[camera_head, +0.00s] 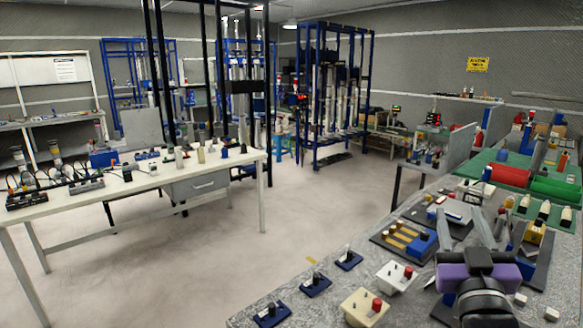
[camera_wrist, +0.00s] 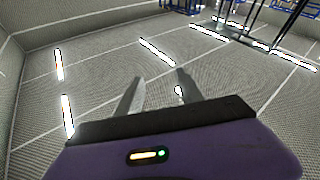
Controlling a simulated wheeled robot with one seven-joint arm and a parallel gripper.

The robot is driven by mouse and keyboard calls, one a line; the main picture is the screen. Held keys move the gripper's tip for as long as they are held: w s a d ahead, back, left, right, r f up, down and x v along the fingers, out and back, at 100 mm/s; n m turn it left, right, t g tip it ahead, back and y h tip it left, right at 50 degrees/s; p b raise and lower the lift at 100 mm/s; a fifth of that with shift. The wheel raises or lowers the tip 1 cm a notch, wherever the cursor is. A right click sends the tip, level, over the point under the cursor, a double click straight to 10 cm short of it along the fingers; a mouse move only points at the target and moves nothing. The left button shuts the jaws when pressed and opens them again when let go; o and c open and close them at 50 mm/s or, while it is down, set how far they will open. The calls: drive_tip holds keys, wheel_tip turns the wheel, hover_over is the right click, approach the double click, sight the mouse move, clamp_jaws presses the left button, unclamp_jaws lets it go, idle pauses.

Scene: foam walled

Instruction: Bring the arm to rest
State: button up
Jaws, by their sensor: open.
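My gripper (camera_head: 490,217) is at the lower right of the head view, over the grey speckled bench. Its purple body is at the near end and its two grey fingers point away from the camera. The fingers are apart with nothing between them. In the wrist view, the gripper (camera_wrist: 160,77) shows its purple body along the bottom and two separate fingers against a grey panelled surface with bright strips. No object is held.
The grey bench (camera_head: 300,272) carries small devices, including a cream box with a red knob (camera_head: 364,307) and a blue-based switch (camera_head: 316,285). A red cylinder (camera_head: 510,176) lies behind on a green surface. A white table (camera_head: 130,182) stands left. Open floor (camera_head: 300,215) lies between.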

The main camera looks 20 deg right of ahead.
drive_tip(key=s+a+f+n+t+y, duration=0.1)
drive_tip(key=s+a+f+n+y, duration=0.4)
drive_tip(key=a, duration=0.4)
drive_tip(key=s+a+f+n+t+y, duration=0.2)
drive_tip(key=s+a+f+n+y, duration=0.15)
drive_tip(key=a+f+y, duration=0.35)
drive_tip(key=s+a+f+m+g, duration=0.1)
drive_tip(key=s+a+f+g, duration=0.1)
drive_tip(key=s, duration=0.5)
drive_tip(key=s+a+f+m+g, duration=0.1)
drive_tip(key=s+a+f+g, duration=0.1)
drive_tip(key=s+a+f, duration=0.2)
drive_tip(key=s+a+f+m+g, duration=0.2)
drive_tip(key=s+a+f, duration=0.2)
drive_tip(key=s+f, duration=0.3)
drive_tip(key=s, duration=0.4)
drive_tip(key=shift+y, duration=0.3)
